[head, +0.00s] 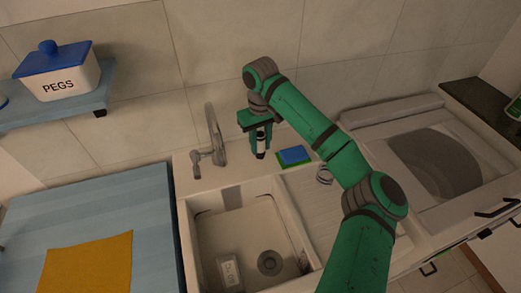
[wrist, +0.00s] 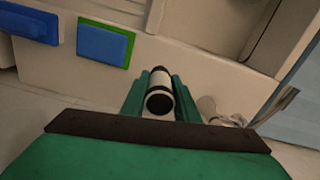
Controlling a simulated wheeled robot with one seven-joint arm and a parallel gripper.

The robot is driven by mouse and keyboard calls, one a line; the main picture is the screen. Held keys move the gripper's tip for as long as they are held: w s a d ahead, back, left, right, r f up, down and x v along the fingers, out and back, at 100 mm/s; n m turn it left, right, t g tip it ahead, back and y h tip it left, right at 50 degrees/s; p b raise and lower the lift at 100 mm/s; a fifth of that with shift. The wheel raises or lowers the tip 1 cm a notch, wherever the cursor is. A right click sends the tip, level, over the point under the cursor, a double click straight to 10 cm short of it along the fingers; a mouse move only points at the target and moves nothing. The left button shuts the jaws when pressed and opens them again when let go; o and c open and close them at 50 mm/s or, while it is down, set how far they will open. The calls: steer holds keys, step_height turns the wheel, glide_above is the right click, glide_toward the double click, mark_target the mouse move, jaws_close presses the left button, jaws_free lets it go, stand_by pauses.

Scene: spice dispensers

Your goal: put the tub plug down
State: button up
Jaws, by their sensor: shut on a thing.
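My gripper (head: 260,148) points down above the ledge behind the sink, between the tap and the blue sponge. It is shut on a short cylinder with a white body and black ends, which I take to be the tub plug (head: 261,145). In the wrist view the tub plug (wrist: 159,92) sits between the two green fingers (wrist: 159,100), its round dark-rimmed end facing the camera. Whether its lower end touches the ledge I cannot tell.
The tap (head: 211,140) stands left of my gripper. The sink basin (head: 225,225) holds a pale labelled block (head: 230,271). A blue counter (head: 90,215) lies left.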

mark_target(261, 151)
steer(key=shift+w+f, duration=0.15)
steer(key=shift+f, duration=0.05)
steer(key=shift+w+f, duration=0.15)
steer(key=shift+f, duration=1.5)
steer(key=shift+f, duration=0.15)
steer(key=o, duration=1)
step_height(261, 151, up, 12)
steer(key=shift+r, duration=0.2)
steer(key=shift+f, duration=0.1)
